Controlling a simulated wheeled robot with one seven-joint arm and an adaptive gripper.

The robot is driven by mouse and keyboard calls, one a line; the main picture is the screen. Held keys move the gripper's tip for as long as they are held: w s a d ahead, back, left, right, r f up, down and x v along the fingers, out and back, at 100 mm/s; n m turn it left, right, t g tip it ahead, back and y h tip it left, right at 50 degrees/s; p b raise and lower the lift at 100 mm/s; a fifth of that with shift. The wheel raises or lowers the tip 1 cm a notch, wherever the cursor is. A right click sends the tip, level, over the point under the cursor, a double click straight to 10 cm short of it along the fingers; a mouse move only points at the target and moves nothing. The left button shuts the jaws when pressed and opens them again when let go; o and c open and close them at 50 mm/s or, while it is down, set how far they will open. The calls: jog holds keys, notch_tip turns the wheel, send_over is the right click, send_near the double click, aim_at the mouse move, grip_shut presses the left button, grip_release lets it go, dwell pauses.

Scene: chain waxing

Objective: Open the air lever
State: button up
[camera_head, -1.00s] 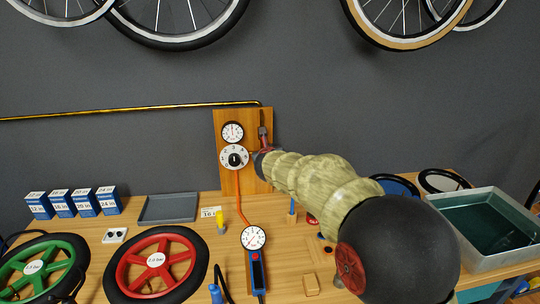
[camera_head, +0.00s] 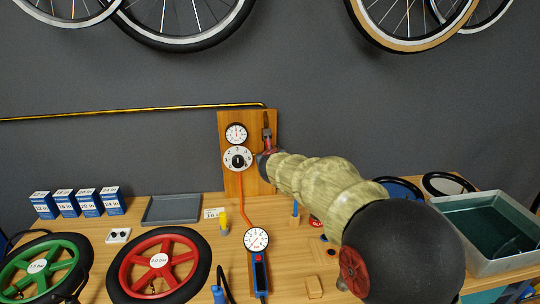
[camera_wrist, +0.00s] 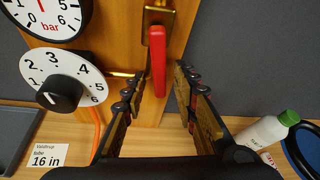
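The red air lever (camera_wrist: 158,55) hangs down from a brass valve on the wooden panel (camera_wrist: 120,60) in the wrist view. My gripper (camera_wrist: 159,78) is open, with one finger to the left and one to the right of the lever's lower end. I see no clear contact, and cannot tell how far the lever reaches between the fingers. In the head view my gripper (camera_head: 268,158) is at the panel's right side, just below the small valve and lever (camera_head: 267,140), partly hidden by my arm.
A numbered dial (camera_wrist: 62,82) and a bar gauge (camera_wrist: 50,12) are left of the lever. A white bottle (camera_wrist: 268,132) stands at lower right. In the head view, wheels (camera_head: 158,262), a hand gauge (camera_head: 256,240) and a tray (camera_head: 172,209) lie on the bench.

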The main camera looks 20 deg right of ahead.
jog(key=v, duration=1.2)
dwell(0.4)
